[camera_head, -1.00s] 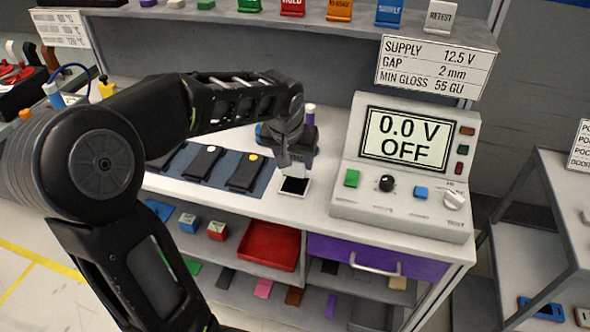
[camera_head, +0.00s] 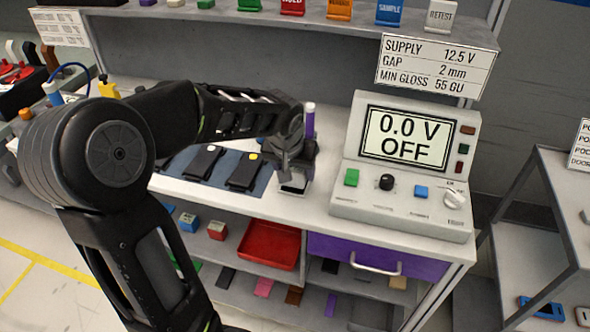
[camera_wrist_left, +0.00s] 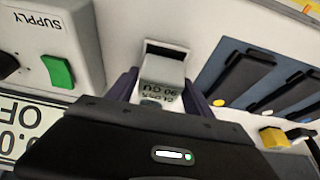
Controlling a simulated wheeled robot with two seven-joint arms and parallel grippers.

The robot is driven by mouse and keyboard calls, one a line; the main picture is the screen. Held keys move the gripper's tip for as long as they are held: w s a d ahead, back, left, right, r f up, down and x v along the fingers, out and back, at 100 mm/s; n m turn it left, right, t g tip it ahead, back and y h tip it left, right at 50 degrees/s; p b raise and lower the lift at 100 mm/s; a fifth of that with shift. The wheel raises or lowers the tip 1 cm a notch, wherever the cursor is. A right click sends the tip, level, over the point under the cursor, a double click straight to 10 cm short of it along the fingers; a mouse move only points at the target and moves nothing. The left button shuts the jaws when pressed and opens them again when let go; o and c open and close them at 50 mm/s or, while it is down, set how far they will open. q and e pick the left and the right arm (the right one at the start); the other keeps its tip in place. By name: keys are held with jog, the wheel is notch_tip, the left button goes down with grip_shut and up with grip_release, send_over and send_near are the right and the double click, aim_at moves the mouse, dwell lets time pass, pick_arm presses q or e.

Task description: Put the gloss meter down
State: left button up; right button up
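The gloss meter (camera_wrist_left: 163,70) is a small grey block with a display that reads GLOSS 90 GU, upside down in the left wrist view. My left gripper (camera_wrist_left: 162,92) has a dark finger on each side of it and appears shut on it. In the head view the left gripper (camera_head: 291,168) is low over the bench, at a black patch with a white border (camera_head: 293,189). The patch's dark part also shows just beyond the meter in the wrist view. I cannot tell whether the meter touches it. My right gripper is not in view.
A supply console (camera_head: 402,165) reading 0.0 V OFF stands just right of the gripper. A dark blue mat (camera_head: 222,178) with black panels lies to the left. A purple-topped item (camera_head: 309,120) stands behind. A red tray (camera_head: 268,245) and purple drawer (camera_head: 335,257) are below.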

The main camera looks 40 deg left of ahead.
pick_arm(q)
jog(key=shift+o, duration=1.1)
jog(key=shift+r+p, duration=0.25)
jog(key=shift+p, duration=0.05)
jog(key=v, duration=1.1)
jog(key=shift+s+r+b, duration=0.25)
jog(key=shift+r+b, duration=0.1)
